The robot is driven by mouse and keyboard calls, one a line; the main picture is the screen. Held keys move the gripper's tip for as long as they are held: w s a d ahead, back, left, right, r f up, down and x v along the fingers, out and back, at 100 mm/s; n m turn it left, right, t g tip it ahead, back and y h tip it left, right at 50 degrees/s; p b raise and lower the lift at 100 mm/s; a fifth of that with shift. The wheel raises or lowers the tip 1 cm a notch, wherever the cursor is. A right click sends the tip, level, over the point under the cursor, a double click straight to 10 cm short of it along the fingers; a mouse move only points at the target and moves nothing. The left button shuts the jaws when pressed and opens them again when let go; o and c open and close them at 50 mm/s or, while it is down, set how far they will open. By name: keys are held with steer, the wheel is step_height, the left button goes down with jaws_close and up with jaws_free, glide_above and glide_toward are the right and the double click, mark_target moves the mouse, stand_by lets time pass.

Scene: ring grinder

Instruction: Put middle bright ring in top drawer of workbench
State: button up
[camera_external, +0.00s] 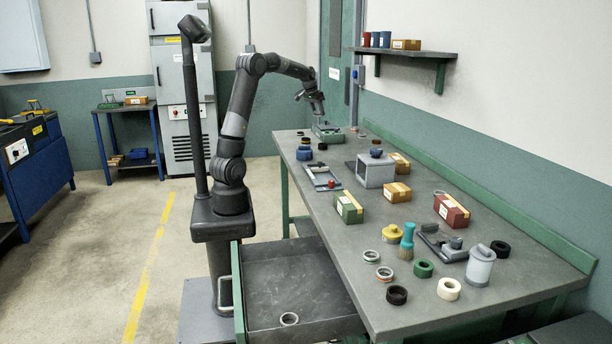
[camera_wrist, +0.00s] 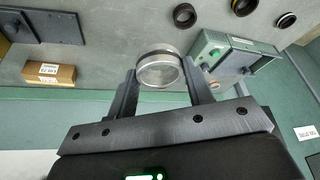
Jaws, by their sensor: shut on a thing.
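My gripper (camera_external: 303,96) is over the far end of the workbench (camera_external: 460,190) in the external view. In the wrist view its two fingers (camera_wrist: 160,85) are shut on a bright metal ring (camera_wrist: 158,71), held between them with a dark band along its upper edge. The ring in the jaws is too small to make out in the external view. Two more bright rings (camera_external: 371,256) (camera_external: 384,273) lie on the near bench top.
A green-grey box device (camera_external: 327,132) stands below my gripper. A grey open block (camera_external: 375,172), a flat frame (camera_external: 323,178), small boxes (camera_external: 348,208) and a grey canister (camera_external: 480,265) stand along the bench. Dark rings (camera_wrist: 184,15) lie nearby. The drawer floor is mostly clear.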

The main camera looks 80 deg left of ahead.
steer(key=w+d+m+h, duration=0.1)
steer(key=w+d+m, duration=0.3)
steer(key=d, duration=1.2)
steer(key=w+d+m+h, duration=0.1)
steer(key=w+d, duration=0.5)
steer(key=d, duration=1)
steer(key=s+d+m+h, duration=0.1)
steer(key=s+d+m, duration=0.25)
steer(key=d, duration=1.25)
steer(key=s+d+m+h, duration=0.15)
steer(key=s+d, duration=0.35)
steer(key=d, duration=1.1)
steer(key=s+d+m, duration=0.5)
steer(key=s+d, duration=1.3)
steer(key=s, duration=0.2)
steer(key=s+d+m+g+h, duration=0.1)
steer(key=s+d+m, duration=0.2)
steer(key=s, duration=1)
steer(key=s+d+m+g+h, duration=0.1)
steer(key=s+d+m, duration=0.1)
steer(key=s, duration=1)
glide_above(290, 297)
steer(key=a, duration=0.2)
steer(key=f, duration=3.1)
steer(key=shift+s+d+f, duration=0.25)
steer(key=shift+s+f, duration=0.05)
steer(key=shift+f, duration=2.1)
